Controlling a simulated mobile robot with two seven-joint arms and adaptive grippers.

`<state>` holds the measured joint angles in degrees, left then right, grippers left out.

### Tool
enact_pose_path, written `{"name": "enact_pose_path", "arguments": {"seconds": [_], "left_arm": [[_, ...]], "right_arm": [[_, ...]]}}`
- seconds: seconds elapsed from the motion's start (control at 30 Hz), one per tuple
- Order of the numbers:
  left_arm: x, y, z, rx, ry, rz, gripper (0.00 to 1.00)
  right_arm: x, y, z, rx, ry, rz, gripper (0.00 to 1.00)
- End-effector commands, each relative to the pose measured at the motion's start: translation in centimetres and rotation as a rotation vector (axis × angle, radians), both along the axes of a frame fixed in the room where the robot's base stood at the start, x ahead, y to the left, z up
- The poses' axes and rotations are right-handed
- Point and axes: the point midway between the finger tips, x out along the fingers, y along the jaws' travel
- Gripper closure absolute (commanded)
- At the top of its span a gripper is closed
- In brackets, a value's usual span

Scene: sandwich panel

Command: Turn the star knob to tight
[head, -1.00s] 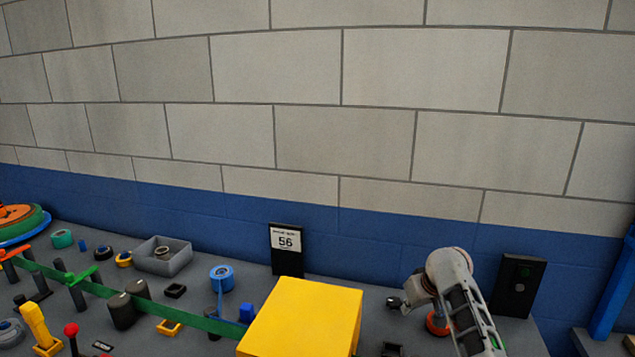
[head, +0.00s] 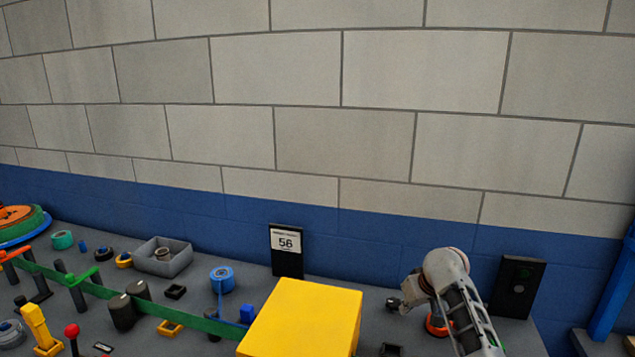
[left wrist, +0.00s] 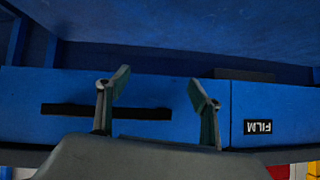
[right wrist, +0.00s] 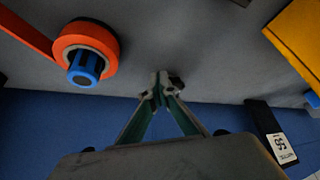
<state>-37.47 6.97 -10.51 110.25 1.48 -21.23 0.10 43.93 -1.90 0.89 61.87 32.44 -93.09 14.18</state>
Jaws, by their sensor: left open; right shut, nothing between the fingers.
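I cannot clearly make out a star knob in any view. My right gripper (right wrist: 160,82) is shut with nothing between its fingers. In the right wrist view a small dark piece (right wrist: 177,83) shows just behind its fingertips, mostly hidden by them; I cannot tell what it is or whether they touch. In the head view the right gripper (head: 394,303) is low over the grey bench, right of the yellow block (head: 305,318). My left gripper (left wrist: 157,100) is open and empty, facing a blue front with a FILM label (left wrist: 258,127); it is outside the head view.
An orange roll on a blue hub (right wrist: 85,65) sits beside the right gripper. A black sign reading 56 (head: 287,250) and a black panel (head: 516,287) stand against the wall. A green belt (head: 110,293) and several small parts crowd the bench's left.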

Motion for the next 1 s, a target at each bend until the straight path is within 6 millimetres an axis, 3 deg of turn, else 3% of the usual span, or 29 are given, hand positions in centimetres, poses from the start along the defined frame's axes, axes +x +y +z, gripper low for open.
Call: {"name": "enact_pose_path", "arguments": {"seconds": [1.0], "left_arm": [[-0.3, 0.8, -0.5, 0.013, 0.014, 0.01, 0.35]], "right_arm": [[-0.3, 1.2, 0.2, 0.007, -0.005, 0.001, 1.0]]}}
